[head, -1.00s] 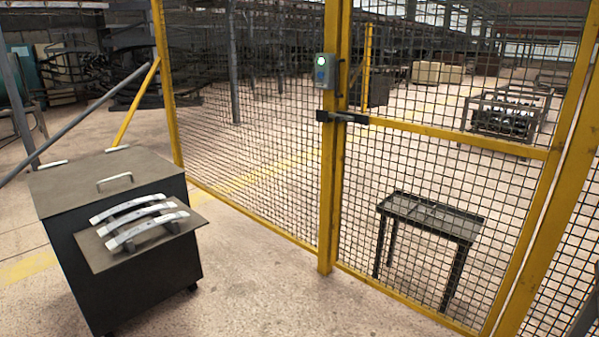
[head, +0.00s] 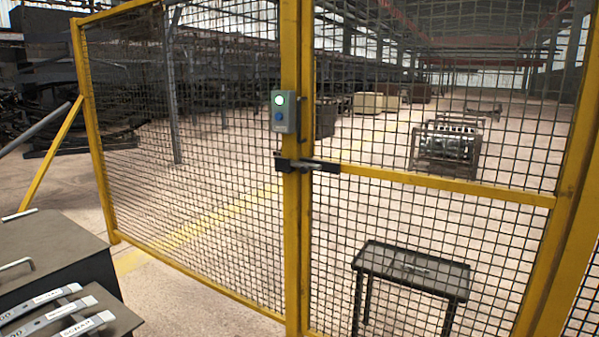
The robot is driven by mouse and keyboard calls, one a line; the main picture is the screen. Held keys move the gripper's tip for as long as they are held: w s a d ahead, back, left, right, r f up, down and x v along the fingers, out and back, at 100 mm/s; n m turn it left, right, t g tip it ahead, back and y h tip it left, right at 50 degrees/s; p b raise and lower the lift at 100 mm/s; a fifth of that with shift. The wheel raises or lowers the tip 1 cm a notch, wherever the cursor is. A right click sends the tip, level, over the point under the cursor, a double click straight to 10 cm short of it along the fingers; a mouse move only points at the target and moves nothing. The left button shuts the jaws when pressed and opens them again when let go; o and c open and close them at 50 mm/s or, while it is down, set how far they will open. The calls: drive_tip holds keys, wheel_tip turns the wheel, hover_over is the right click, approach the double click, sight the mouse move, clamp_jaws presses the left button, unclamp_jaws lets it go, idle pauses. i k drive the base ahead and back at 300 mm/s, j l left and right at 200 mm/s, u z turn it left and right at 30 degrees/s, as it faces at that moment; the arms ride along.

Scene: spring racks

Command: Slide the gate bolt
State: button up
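The gate bolt (head: 307,165) is a dark bar with a lighter rod, mounted across the yellow post and the gate's edge at mid-height. From this view I cannot tell for sure how far the bolt is slid. The gate (head: 440,185) is a yellow frame with black wire mesh, right of the post, and looks closed. My gripper does not show in the head view.
A dark cabinet (head: 50,248) with a top handle and several curved metal leaf springs (head: 52,312) on its shelf stands at the lower left. Behind the mesh are a small black table (head: 415,268) and a metal crate (head: 447,148). Bare floor lies before the fence.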

sight(304, 167)
drive_tip(key=i+j, duration=0.5)
drive_tip(key=i, duration=0.15)
drive_tip(key=i+j+u, duration=0.1)
drive_tip(key=i+j, duration=0.35)
drive_tip(key=i, duration=0.15)
